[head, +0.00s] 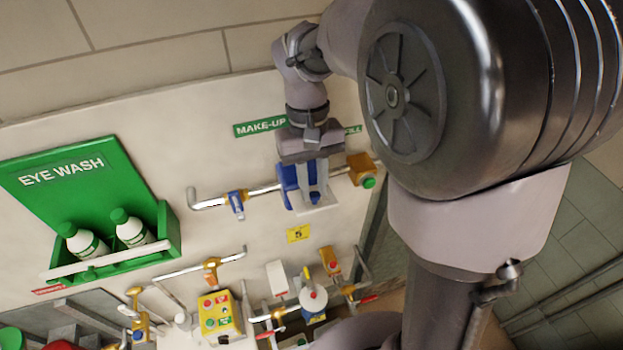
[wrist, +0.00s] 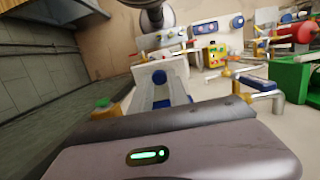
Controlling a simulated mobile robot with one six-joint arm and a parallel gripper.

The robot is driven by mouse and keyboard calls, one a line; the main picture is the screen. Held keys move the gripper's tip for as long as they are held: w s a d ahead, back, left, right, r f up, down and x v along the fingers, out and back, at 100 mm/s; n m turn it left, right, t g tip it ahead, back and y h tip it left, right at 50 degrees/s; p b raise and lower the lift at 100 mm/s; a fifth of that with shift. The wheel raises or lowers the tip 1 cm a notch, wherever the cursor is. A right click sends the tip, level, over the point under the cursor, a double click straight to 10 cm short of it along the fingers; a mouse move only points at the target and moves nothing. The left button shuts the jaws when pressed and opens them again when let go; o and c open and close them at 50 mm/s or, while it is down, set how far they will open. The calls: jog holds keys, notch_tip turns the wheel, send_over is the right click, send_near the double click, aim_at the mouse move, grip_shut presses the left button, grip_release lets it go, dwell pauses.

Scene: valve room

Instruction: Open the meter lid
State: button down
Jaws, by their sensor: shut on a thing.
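The water meter (head: 287,186) is a blue body on the pipe under the green MAKE-UP sign in the head view. My gripper (head: 313,186) reaches down over it from above, with its pale fingers at the meter. In the wrist view my gripper (wrist: 162,98) is shut on a blue part between the fingers, which I take to be the meter lid. A round blue part of the meter (wrist: 160,77) shows just beyond the fingertips. The fingers and palm hide most of the lid, and I cannot tell its angle.
The pipe carries a blue-handled valve (head: 236,204) at left and a brass fitting (head: 361,168) at right. A yellow tag (head: 298,233) is below. The green eye wash station (head: 75,195) stands left, and several valves and a yellow control box (head: 217,314) sit lower.

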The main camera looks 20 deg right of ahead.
jog(key=shift+f, duration=0.1)
jog(key=c, duration=1.3)
grip_release()
jog(key=w+r, duration=0.1)
jog(key=r, duration=0.4)
jog(key=w+r, duration=0.1)
jog(key=r, duration=0.5)
jog(key=w+r, duration=0.1)
jog(key=r, duration=0.5)
jog(key=shift+w+r, duration=0.1)
jog(key=shift+w, duration=0.05)
